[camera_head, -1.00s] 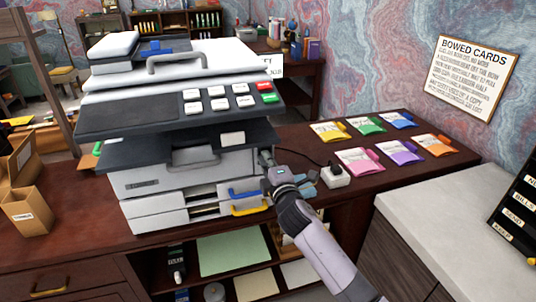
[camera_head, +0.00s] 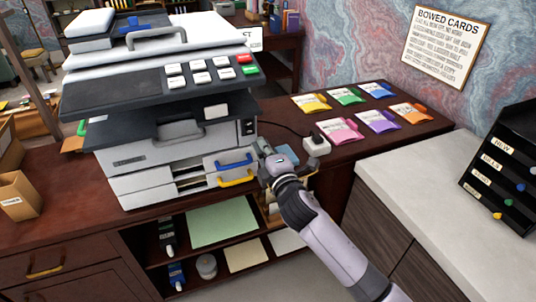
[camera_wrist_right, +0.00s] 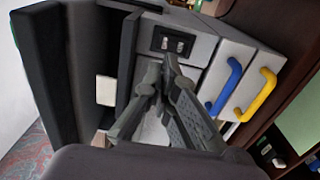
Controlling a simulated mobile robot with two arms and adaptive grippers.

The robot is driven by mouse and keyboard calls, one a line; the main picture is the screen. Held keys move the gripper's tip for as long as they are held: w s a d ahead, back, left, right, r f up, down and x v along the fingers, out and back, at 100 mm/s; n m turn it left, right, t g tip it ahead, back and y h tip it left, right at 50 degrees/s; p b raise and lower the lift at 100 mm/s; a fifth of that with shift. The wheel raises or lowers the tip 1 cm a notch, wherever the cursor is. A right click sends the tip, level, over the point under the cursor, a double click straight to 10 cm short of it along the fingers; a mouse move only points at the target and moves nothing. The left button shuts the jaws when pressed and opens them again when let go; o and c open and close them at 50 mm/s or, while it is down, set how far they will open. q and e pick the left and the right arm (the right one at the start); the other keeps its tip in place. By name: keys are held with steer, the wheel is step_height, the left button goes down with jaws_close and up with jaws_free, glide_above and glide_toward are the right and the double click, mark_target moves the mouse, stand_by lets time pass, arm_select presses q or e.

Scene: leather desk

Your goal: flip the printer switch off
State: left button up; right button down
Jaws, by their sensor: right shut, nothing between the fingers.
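The white and dark grey printer (camera_head: 140,152) stands on the brown desk. A small black switch panel (camera_head: 247,127) sits on its body at the right, above the drawers with blue and yellow handles. In the right wrist view, the panel (camera_wrist_right: 173,41) shows two small pale switches side by side; I cannot tell which way they are set. My right gripper (camera_head: 264,147) is shut and empty, just below and right of the panel. In the right wrist view, the fingertips (camera_wrist_right: 167,70) are close under the panel and appear apart from it. My left gripper is not in view.
A white socket block (camera_head: 316,146) with a black plug and cable lies right of my gripper. Several coloured card packets (camera_head: 340,130) lie farther right. A blue drawer handle (camera_head: 234,164) and a yellow one (camera_head: 236,180) stick out near my gripper.

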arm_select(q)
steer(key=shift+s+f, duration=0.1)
arm_select(e)
steer(key=shift+r+v, duration=0.25)
steer(key=shift+v, duration=0.95)
steer(key=shift+r+v, duration=0.25)
steer(key=shift+v, duration=0.95)
steer(key=shift+a, duration=0.15)
